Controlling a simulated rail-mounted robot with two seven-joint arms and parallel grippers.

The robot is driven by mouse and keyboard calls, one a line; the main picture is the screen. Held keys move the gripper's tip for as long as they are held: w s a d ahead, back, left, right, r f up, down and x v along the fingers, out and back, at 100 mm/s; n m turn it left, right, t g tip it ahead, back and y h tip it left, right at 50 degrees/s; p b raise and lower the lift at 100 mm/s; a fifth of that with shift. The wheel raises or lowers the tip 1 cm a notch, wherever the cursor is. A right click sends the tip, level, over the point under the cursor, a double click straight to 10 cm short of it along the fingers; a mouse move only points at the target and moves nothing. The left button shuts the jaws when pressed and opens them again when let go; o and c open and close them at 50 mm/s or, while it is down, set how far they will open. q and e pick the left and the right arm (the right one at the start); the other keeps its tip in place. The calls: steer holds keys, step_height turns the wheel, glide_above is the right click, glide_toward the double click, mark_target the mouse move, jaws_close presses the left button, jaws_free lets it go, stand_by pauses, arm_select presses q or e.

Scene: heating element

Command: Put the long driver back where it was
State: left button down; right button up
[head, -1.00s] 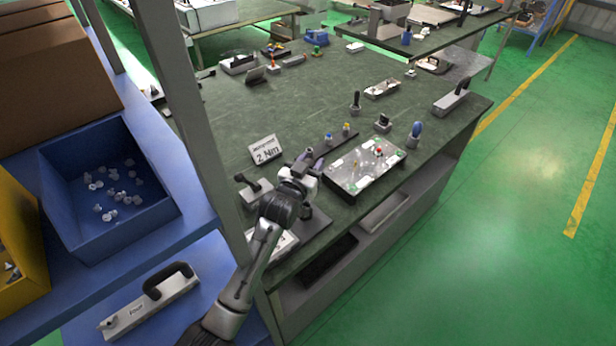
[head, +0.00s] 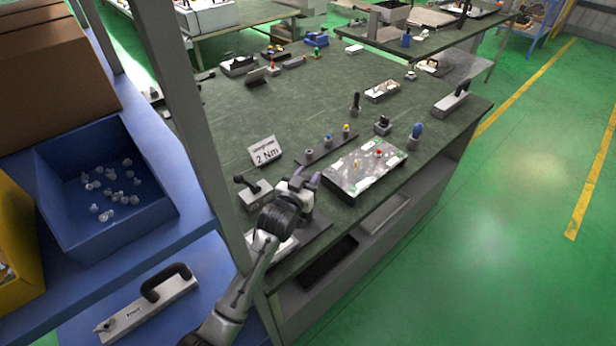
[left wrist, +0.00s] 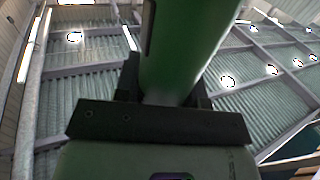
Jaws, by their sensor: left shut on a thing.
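My left gripper (head: 302,182) is over the front edge of the green workbench, left of the white parts board. It is shut on a thick, dark green cylinder (left wrist: 185,45), which fills the top middle of the left wrist view; I take it to be the long driver. Its ends are out of sight there, and in the head view I cannot make it out clearly. Behind the gripper is a dark holder strip (head: 319,153) with a grey piece (head: 310,152) at its left end, a blue-topped piece (head: 328,139) and a yellow-topped piece (head: 346,130). My right gripper is not in view.
A "2 Nm" sign (head: 265,150) stands behind left of the gripper. A grey block with a black lever (head: 254,194) is close on its left. The white parts board (head: 366,167) is close on its right.

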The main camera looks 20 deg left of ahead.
arm_select(q)
steer(key=c, duration=0.7)
jaws_free()
steer(key=shift+f, duration=0.1)
steer(key=shift+s+r, duration=0.1)
steer(key=shift+r, duration=0.15)
steer(key=s+a+p, duration=0.1)
steer(key=s, duration=1)
steer(key=shift+s+a+p, duration=0.2)
steer(key=shift+s+p, duration=0.2)
steer(key=shift+f, duration=0.1)
